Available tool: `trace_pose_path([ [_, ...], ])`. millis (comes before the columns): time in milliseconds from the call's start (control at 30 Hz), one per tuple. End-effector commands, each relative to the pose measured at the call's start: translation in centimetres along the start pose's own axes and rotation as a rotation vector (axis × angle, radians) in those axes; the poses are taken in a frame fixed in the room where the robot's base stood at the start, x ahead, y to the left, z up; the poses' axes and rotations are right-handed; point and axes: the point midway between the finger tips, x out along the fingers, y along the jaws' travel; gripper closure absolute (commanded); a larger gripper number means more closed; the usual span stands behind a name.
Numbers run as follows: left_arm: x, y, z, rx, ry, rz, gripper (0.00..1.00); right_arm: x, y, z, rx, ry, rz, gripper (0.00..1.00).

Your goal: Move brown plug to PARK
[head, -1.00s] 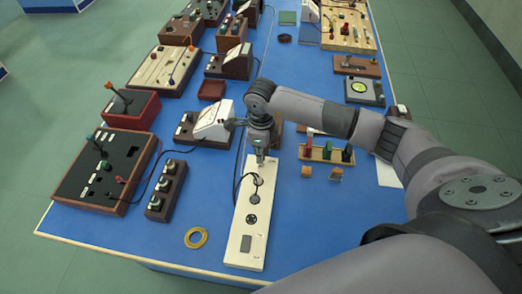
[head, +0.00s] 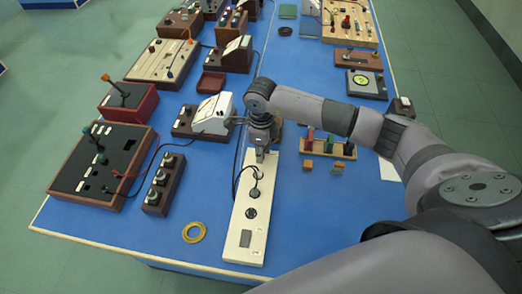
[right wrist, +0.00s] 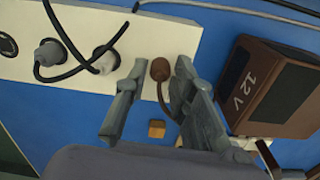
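A brown plug (right wrist: 160,69) with a brown cord shows in the right wrist view, at the lower edge of the long white panel (head: 240,240). My right gripper (right wrist: 157,76) is open, with its fingers on either side of the plug; a gap shows on the left, and the right finger is nearer. In the head view my right gripper (head: 261,156) points down over the panel's far end and hides the plug. I cannot tell whether the plug sits in a socket. No PARK label is readable. My left gripper is not in view.
A grey plug (right wrist: 50,53) and a white plug (right wrist: 105,58) with crossing black cables stand in the panel beside the gripper. A brown 12 V box (right wrist: 270,85) is close on the right. A rack with coloured pieces (head: 330,148) and a yellow ring (head: 194,232) lie nearby.

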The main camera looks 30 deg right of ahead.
Motion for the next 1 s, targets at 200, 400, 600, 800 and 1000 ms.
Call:
trace_pose_path([
  [200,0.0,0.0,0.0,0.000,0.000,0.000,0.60,0.0,0.0,0.0,0.000,0.000,0.000,0.60],
  [400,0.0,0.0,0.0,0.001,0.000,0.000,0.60,0.0,0.0,0.0,0.000,0.000,0.000,0.60],
  [600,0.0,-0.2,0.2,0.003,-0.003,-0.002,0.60,-0.8,-0.1,0.0,0.000,-0.001,-0.002,0.60],
  [800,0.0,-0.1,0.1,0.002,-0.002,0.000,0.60,-4.5,-0.1,0.1,-0.001,-0.003,-0.004,0.60],
  [1000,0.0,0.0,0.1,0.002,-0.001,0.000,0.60,-8.8,-0.1,0.1,0.000,-0.003,-0.003,0.60],
])
